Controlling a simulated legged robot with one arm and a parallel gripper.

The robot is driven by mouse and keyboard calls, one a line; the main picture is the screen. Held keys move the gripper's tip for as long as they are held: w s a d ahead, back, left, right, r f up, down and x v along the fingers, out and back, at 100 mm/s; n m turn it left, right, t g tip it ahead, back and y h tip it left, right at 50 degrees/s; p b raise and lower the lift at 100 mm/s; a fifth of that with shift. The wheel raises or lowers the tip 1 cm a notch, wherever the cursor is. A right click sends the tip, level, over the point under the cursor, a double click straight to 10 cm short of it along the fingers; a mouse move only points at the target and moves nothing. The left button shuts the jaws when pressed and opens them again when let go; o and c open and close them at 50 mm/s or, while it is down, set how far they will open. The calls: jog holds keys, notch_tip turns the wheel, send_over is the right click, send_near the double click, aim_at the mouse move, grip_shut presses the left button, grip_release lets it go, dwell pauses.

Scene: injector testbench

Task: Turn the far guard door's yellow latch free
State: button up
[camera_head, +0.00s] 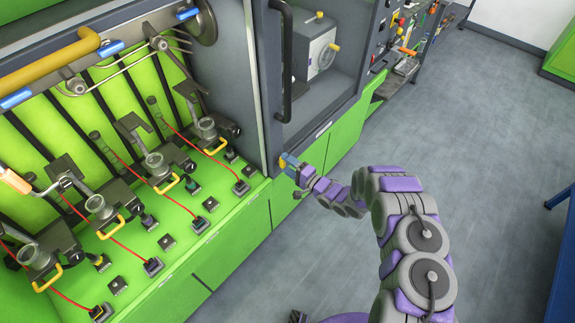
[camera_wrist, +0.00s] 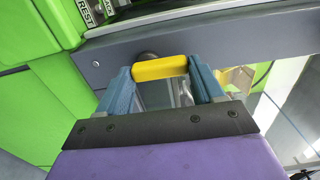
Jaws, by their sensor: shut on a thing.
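The yellow latch (camera_wrist: 160,68) shows in the wrist view, across the space between the two blue fingers of my gripper (camera_wrist: 166,78). The fingers are shut on it, one on each side. Behind it is the dark grey frame of the machine (camera_wrist: 235,48). In the head view my gripper (camera_head: 288,164) is at the lower corner of the guard door (camera_head: 322,75), with a bit of yellow at its tip. The far guard door has a black vertical handle (camera_head: 287,65). The latch is mostly hidden by my gripper in the head view.
To the left is a green bench (camera_head: 228,222) with several clamps, red tubes and yellow handles. A control panel (camera_head: 400,20) is beyond the door. The grey floor (camera_head: 470,130) to the right is open, with a blue table (camera_head: 562,240) at the right edge.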

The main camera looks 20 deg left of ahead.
jog(key=shift+w+d+f, duration=0.15)
jog(key=shift+d, duration=0.05)
jog(key=o, duration=0.9)
jog(key=shift+w+f, duration=0.1)
jog(key=shift+w, duration=0.05)
jog(key=shift+o, duration=0.7)
jog(key=shift+a, duration=0.1)
jog(key=v, duration=1.7)
jog(key=shift+s, duration=0.3)
